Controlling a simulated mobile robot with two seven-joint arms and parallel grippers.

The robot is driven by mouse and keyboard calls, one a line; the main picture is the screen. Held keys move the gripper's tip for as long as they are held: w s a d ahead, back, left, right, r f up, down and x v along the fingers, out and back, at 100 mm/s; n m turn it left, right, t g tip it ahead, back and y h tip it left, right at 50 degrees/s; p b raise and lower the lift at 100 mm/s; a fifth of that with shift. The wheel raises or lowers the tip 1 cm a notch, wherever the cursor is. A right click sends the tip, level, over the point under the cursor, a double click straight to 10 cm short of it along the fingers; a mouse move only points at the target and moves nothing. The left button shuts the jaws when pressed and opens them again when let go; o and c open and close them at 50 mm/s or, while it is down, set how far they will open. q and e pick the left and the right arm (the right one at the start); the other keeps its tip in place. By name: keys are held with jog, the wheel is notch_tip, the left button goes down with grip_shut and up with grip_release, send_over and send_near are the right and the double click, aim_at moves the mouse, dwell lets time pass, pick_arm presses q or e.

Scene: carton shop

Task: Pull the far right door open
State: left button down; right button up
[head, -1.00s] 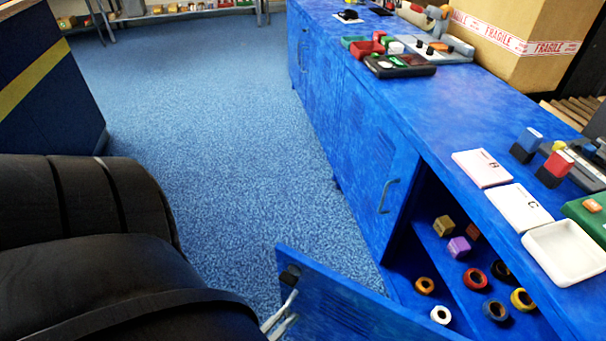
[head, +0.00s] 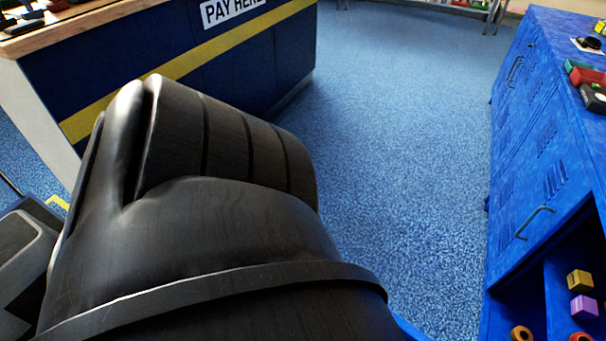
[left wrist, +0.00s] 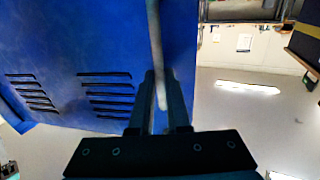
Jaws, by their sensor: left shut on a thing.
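The blue door with dark vent slots (left wrist: 75,60) fills the left of the left wrist view. Its pale bar handle (left wrist: 154,35) runs down between the fingers of my left gripper (left wrist: 158,90), which is shut on it. In the head view my black left arm covers the gripper and most of the door. Only a thin blue strip (head: 408,329), apparently the door's top edge, shows past the arm at the bottom. The blue cabinet (head: 530,130) stands at the right, with an open compartment at its lower right. My right gripper is not in view.
A neighbouring cabinet door with a grey handle (head: 535,222) is closed. A yellow box (head: 579,281) and a purple box (head: 584,307) sit in the open compartment. A dark blue counter with a yellow stripe (head: 190,55) stands at left. Blue carpet (head: 400,130) between is clear.

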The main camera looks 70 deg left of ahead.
pick_arm(q)
jog(key=shift+s+d, duration=0.25)
jog(key=c, duration=0.9)
grip_release()
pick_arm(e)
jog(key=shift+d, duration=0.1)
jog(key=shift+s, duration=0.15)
